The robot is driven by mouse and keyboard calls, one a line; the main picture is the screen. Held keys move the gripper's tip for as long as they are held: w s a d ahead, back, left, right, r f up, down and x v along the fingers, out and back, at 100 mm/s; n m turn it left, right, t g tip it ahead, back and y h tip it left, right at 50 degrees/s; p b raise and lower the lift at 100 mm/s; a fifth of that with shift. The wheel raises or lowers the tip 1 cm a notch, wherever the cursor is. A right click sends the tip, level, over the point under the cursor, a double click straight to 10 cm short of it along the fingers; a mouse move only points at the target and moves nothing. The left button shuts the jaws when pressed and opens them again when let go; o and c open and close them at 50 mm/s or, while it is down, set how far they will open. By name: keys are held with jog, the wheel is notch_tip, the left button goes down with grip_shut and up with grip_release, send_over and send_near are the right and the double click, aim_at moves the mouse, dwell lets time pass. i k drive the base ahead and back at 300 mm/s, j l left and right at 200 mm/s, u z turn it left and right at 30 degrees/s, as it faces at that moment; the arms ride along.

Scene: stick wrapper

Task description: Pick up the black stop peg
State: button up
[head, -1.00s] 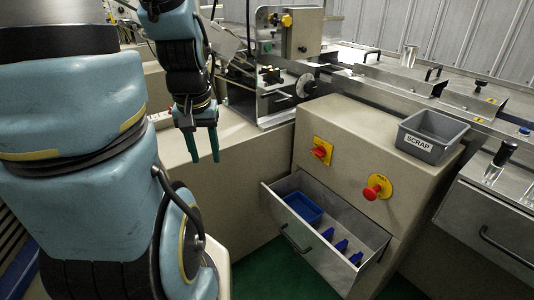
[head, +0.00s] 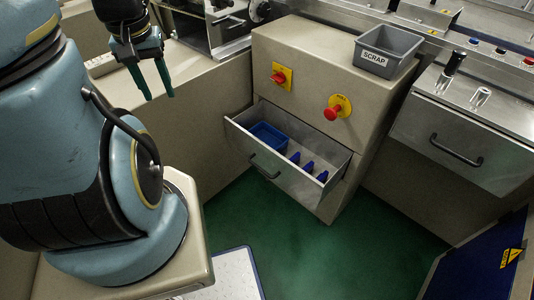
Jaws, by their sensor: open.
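A black upright peg (head: 455,62) stands on the steel top at the upper right, with its lower end at a shiny metal part. It looks like the black stop peg, though it is small in the picture. A short shiny steel cylinder (head: 481,96) stands to its right, a little nearer. My gripper (head: 159,96) is at the upper left with its two green fingers apart and pointing down. It is empty and far to the left of the peg, with the beige cabinet between them.
A grey scrap bin (head: 388,52) sits on the cabinet (head: 300,60). Below it an open drawer (head: 262,165) juts out, holding a blue tray (head: 268,135) and several blue pieces. A closed steel drawer (head: 455,130) is under the peg. Green floor (head: 320,250) lies clear in front.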

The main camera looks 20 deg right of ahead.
aim_at(458, 55)
jog(key=k+l+u, duration=0.15)
jog(key=k, duration=0.3)
jog(key=k+l+u, duration=0.15)
jog(key=k, duration=0.3)
jog(key=k+l+u, duration=0.2)
jog(key=k, duration=0.25)
